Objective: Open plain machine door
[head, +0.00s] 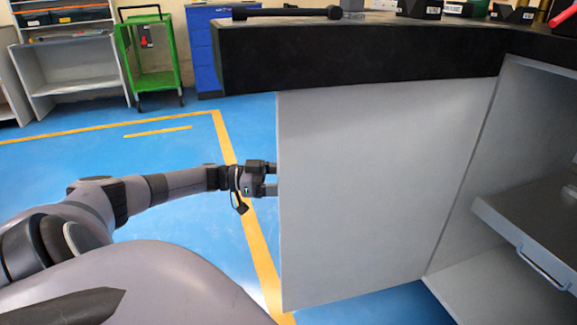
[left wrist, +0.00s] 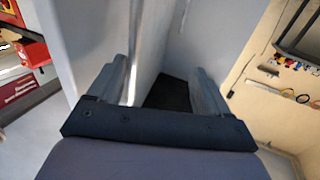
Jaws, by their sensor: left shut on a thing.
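The plain grey machine door (head: 365,190) stands swung out from the machine in the head view, under the black worktop edge. Its right edge meets the cabinet frame, and the machine's inside shows to the right. My left gripper (head: 271,179) is at the door's free left edge, about mid-height. In the left wrist view, the fingers of my left gripper (left wrist: 160,88) lie on either side of the door panel (left wrist: 150,45), shut on its edge. The far finger is partly hidden behind the door in the head view. My right gripper is not in view.
The black worktop (head: 360,60) overhangs the door and carries several small items. A grey drawer or shelf with a handle (head: 543,268) sits inside the machine. A green cart (head: 150,60), blue drawers (head: 203,50) and grey shelving (head: 75,70) stand far back. Blue floor left of the door is clear.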

